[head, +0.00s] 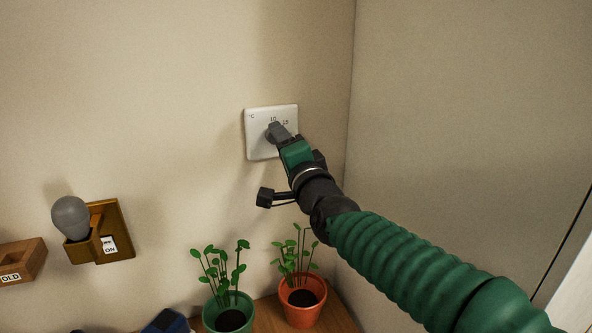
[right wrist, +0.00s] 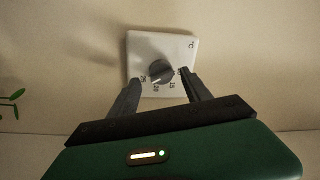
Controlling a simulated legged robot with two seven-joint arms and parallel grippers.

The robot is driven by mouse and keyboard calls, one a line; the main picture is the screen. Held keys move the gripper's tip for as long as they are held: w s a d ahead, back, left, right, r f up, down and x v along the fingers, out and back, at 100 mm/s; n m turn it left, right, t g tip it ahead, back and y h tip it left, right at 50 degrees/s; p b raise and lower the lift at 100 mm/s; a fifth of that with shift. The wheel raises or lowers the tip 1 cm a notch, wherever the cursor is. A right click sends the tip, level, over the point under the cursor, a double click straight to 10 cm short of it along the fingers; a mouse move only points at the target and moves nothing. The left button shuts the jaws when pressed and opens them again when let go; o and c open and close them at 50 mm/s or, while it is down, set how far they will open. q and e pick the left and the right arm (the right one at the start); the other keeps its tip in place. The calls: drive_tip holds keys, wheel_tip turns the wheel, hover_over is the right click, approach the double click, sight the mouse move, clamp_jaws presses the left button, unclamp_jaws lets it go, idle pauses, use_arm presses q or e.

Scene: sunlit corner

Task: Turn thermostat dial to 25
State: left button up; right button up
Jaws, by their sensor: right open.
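The thermostat (head: 257,146) is a white square plate on the wall, with a grey round dial (head: 271,135) and a °C mark. In the head view, the labels 10 and 15 show beside the dial and my right gripper hides the rest. The right wrist view shows the plate (right wrist: 141,48) turned over, with the dial (right wrist: 160,70) whole. A pale mark on the dial points down-left, seemingly near 20; it is too small to be sure. My right gripper (right wrist: 160,79) is open, its fingertips on either side of the dial. I cannot tell whether they touch it. My left gripper is not in view.
A brown switch box (head: 121,232) marked ON with a grey bulb (head: 70,216) is on the wall at left. A wooden block (head: 22,258) is further left. The wall corner is right of the thermostat.

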drive_tip(key=b+v, duration=0.2)
drive_tip(key=v, duration=1.3)
drive_tip(key=d+f+n+g+h, duration=0.25)
drive_tip(key=d+f, duration=0.25)
drive_tip(key=f, duration=0.8)
drive_tip(key=d+f+n+g+h, duration=0.15)
drive_tip(key=d+f+g, duration=0.25)
drive_tip(key=f, duration=0.9)
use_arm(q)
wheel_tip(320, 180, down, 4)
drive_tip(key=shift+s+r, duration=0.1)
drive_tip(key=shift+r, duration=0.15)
use_arm(e)
drive_tip(key=s+d+f+n+g, duration=0.2)
drive_tip(key=s+f+g, duration=0.1)
drive_tip(key=s+f, duration=0.3)
drive_tip(key=s+d+f+n+g+h, duration=0.1)
drive_tip(key=s+f+n+g, duration=0.1)
drive_tip(key=s+f, duration=0.4)
drive_tip(key=s+d+f+n+g, duration=0.2)
drive_tip(key=s+f, duration=0.4)
drive_tip(key=f, duration=0.4)
drive_tip(key=shift+s+d+f+n+g, duration=0.2)
drive_tip(key=shift+s+d+n+g, duration=0.25)
drive_tip(key=shift+g, duration=0.5)
drive_tip(key=shift+w+a, duration=0.1)
drive_tip(key=shift+w, duration=0.1)
